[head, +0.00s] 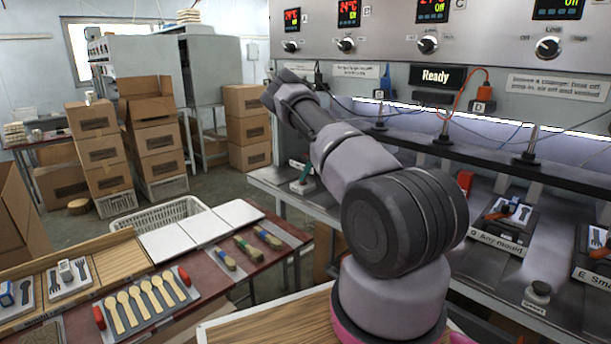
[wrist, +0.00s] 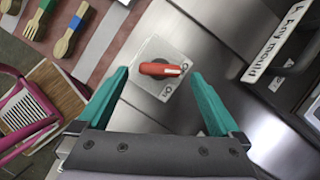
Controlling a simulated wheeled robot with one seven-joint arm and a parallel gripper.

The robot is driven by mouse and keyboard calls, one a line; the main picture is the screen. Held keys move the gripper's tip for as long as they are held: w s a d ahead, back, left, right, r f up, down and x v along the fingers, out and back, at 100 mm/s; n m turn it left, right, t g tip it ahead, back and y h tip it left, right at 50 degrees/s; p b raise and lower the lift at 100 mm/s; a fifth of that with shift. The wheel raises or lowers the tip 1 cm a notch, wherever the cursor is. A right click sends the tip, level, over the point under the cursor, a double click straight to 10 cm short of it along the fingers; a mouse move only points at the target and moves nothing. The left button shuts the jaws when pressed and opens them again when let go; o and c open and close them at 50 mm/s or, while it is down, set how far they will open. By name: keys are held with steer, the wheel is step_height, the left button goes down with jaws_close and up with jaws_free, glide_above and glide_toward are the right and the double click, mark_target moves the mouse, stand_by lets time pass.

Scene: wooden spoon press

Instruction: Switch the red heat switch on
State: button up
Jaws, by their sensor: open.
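The red heat switch (wrist: 160,70) is a rotary handle on a pale square plate (wrist: 150,52) in the wrist view. Its handle lies roughly level in the picture, with a white mark at its right end. A label stands below it and another at its right; the small lettering is hard to read, though the lower one looks like ON. My gripper (wrist: 160,78) is open, with one teal finger on each side of the switch and a gap to the handle on both sides. In the head view I cannot clearly make out the switch or my fingertips.
A mould station marked "Any mould" (wrist: 275,45) is right of the switch. In the head view, a "Ready" display (head: 436,77) hangs above the bench, and a table with wooden spoons (head: 140,302) stands left.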

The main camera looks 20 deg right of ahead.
steer(key=shift+w+a+f, duration=0.2)
steer(key=shift+a+f, duration=0.05)
steer(key=shift+f, duration=0.35)
steer(key=c, duration=1.4)
steer(key=shift+m, duration=0.3)
steer(key=m, duration=0.2)
steer(key=m+t+h, duration=0.1)
steer(key=m+h, duration=0.1)
steer(key=m, duration=0.1)
steer(key=shift+s+a+m, duration=0.25)
steer(key=shift+m, duration=0.05)
steer(key=m+h, duration=0.1)
steer(key=m, duration=0.2)
steer(key=m+h, duration=0.1)
steer(key=m, duration=0.1)
steer(key=shift+a+m+t, duration=0.2)
steer(key=shift+m+t, duration=0.1)
steer(key=shift+m, duration=0.1)
steer(key=shift+o, duration=0.2)
